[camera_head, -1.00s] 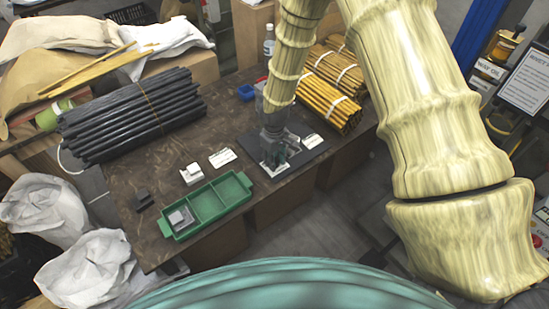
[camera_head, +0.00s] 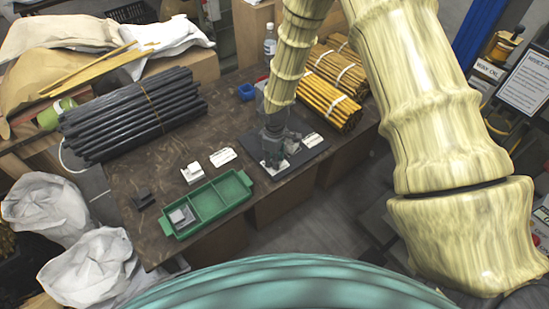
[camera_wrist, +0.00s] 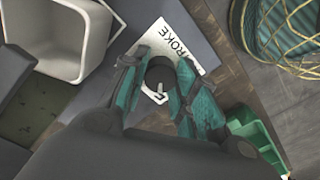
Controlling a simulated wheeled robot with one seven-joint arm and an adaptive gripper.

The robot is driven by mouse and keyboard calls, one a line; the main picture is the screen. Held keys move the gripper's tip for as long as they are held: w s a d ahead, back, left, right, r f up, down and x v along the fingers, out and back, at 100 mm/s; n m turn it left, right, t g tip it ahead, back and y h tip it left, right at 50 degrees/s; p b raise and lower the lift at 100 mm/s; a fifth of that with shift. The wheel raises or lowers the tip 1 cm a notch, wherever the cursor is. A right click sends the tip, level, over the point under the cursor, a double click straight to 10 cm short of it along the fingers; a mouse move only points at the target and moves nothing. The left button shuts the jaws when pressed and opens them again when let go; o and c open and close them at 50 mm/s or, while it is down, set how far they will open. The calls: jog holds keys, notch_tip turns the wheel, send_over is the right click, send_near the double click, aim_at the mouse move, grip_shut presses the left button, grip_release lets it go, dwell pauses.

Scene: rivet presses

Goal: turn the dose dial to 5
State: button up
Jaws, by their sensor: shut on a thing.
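The dose dial (camera_wrist: 160,70) is a dark round knob in the wrist view, with a pale pointer mark at its near side. My gripper (camera_wrist: 159,82) has its two teal-and-black fingers closed on either side of the dial. No dose numbers can be read, so the setting cannot be told. In the head view my gripper (camera_head: 276,150) is down at the dark press base (camera_head: 310,152), and the dial is hidden there.
A green compartment tray (camera_head: 207,209) with a grey block inside stands on the brown table (camera_head: 130,180). White blocks (camera_head: 192,173) and a small dark block (camera_head: 143,200) lie beside it. Black rods (camera_head: 130,115) and yellow rods (camera_head: 325,98) are bundled behind.

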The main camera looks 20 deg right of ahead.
jog(key=o, duration=1)
jog(key=shift+r, duration=0.15)
notch_tip(320, 180, up, 12)
jog(key=shift+f, duration=0.15)
dwell(0.5)
